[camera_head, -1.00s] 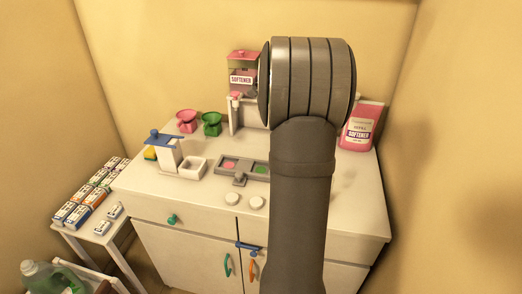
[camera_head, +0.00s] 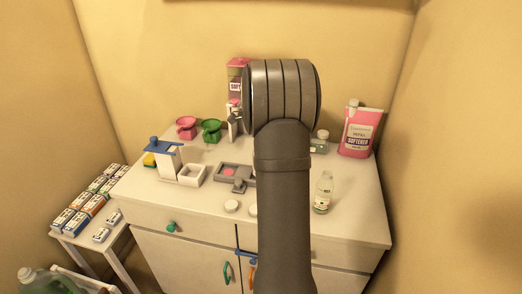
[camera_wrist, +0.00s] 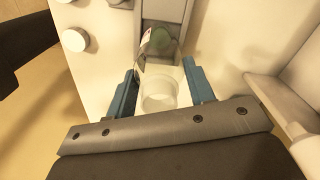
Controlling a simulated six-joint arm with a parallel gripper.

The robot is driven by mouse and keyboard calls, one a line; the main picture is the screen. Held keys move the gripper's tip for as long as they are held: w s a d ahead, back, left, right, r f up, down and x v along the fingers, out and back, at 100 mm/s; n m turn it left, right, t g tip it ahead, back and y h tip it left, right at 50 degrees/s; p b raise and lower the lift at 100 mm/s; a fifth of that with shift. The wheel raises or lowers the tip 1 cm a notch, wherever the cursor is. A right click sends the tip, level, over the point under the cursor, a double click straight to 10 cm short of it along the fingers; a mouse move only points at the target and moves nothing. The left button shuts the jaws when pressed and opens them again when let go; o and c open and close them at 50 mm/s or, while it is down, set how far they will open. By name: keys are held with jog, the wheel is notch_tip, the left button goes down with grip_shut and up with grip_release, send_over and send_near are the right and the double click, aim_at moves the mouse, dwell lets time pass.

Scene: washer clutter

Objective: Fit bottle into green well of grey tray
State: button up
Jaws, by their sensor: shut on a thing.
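In the wrist view my gripper (camera_wrist: 163,82) has its two blue fingers on either side of a clear bottle (camera_wrist: 158,96) and is shut on it. The grey tray (camera_wrist: 182,10) lies just beyond the bottle, and a dark green patch shows at the bottle's far end. I cannot tell whether the bottle touches the tray. In the head view the grey tray (camera_head: 222,166) shows its pink well, while the green well, the held bottle and my gripper are hidden behind my arm.
A clear labelled bottle (camera_head: 323,194) stands on the counter right of my arm, with another small bottle (camera_head: 320,143) behind. A pink softener jug (camera_head: 360,132) stands at the back right. A white square dish (camera_head: 192,175) and pink and green funnels (camera_head: 211,130) are on the left.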

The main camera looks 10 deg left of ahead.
jog(key=shift+f, duration=0.2)
jog(key=o, duration=1.2)
jog(key=shift+r, duration=0.1)
notch_tip(320, 180, up, 12)
jog(key=shift+r, duration=0.15)
notch_tip(320, 180, down, 13)
jog(key=shift+r, duration=0.2)
notch_tip(320, 180, up, 3)
jog(key=shift+f, duration=0.15)
jog(key=shift+r, duration=0.8)
